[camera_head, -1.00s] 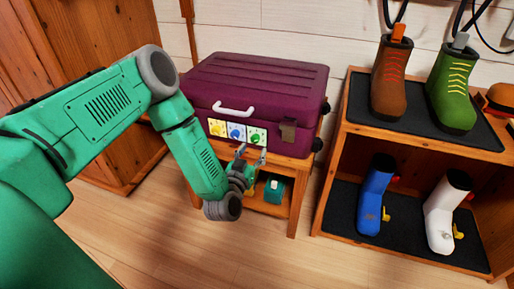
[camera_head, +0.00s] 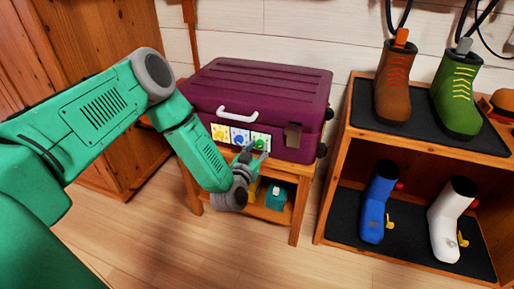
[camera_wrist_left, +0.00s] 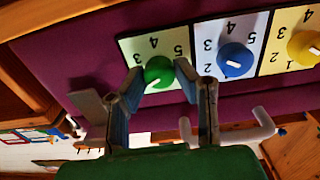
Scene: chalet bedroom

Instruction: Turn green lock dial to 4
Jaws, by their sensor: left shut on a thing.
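The purple suitcase (camera_head: 265,88) lies on a small wooden table, with a row of yellow, blue and green dials on its front. The green lock dial (camera_wrist_left: 158,70) sits on a pale green plate with 3, 4 and 5 visible around it in the left wrist view. Its white mark shows at its lower edge there; the number it points to cannot be told. My left gripper (camera_wrist_left: 161,82) is shut on the green dial, one finger on each side. In the head view this gripper (camera_head: 251,156) partly hides the green plate. My right gripper is not in view.
The blue dial (camera_wrist_left: 235,59) and yellow dial (camera_wrist_left: 304,47) are close beside the green one. A white handle (camera_head: 237,115) sticks out above them. A wooden shelf (camera_head: 417,147) with boots stands at the right. A teal object (camera_head: 276,196) is under the suitcase.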

